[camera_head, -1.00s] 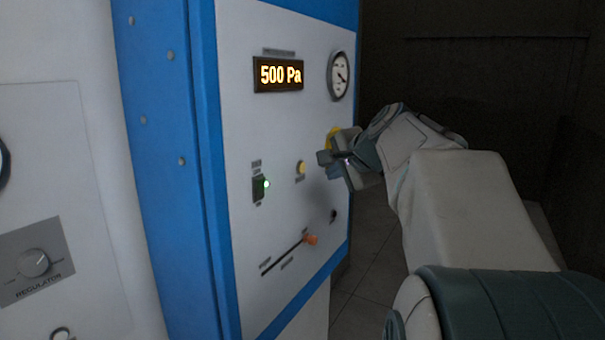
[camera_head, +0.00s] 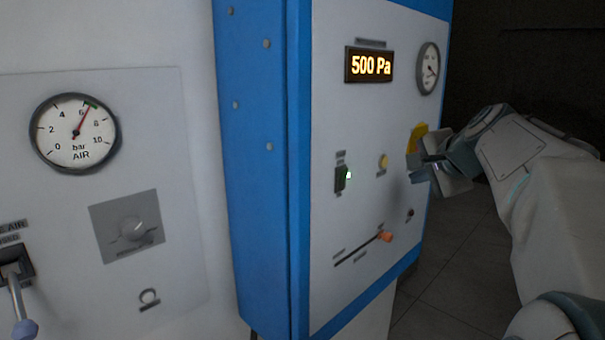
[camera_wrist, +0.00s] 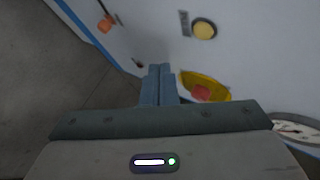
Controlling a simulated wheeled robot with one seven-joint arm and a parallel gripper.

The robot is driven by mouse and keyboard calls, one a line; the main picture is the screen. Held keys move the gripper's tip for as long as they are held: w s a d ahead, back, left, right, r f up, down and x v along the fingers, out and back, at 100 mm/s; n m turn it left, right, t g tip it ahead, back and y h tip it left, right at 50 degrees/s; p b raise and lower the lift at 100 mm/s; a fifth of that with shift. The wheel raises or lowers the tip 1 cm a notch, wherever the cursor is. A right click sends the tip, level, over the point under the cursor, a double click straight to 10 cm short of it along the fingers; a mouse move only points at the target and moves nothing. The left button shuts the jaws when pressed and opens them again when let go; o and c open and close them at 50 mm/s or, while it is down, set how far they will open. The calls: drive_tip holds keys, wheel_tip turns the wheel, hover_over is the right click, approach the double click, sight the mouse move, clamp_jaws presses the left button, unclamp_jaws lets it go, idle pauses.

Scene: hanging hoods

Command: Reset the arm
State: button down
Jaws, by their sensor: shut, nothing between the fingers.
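My gripper (camera_head: 424,168) is at the right side of the white control panel (camera_head: 330,235), in front of a yellow part on it. In the wrist view my gripper (camera_wrist: 160,70) shows its two blue-grey fingers together, with nothing between them. The yellow part (camera_head: 418,132) is partly hidden by the gripper in the head view. In the wrist view the yellow part (camera_wrist: 205,80) has a red centre and lies just right of the fingers; I cannot tell whether they touch.
The panel has a display reading 500 Pa (camera_head: 370,65), a dial (camera_head: 428,68), a green-lit switch (camera_head: 341,178), a yellow button (camera_head: 383,162) and an orange-knobbed slider (camera_head: 386,237). Open floor (camera_head: 455,260) lies right of the cabinet.

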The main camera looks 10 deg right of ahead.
drive_tip(key=s+a+f+n+g, duration=0.5)
drive_tip(key=s+a+f+n, duration=0.3)
drive_tip(key=s+a+f, duration=0.5)
drive_tip(key=s+a+f+n+g, duration=0.2)
drive_tip(key=s+f+n, duration=0.5)
drive_tip(key=s+f, duration=0.3)
wheel_tip(320, 180, down, 2)
drive_tip(key=shift+s+a+f+n+g+h, duration=0.1)
drive_tip(key=shift+s+a+n+g+h, duration=0.1)
drive_tip(key=shift+n+g+h, duration=0.15)
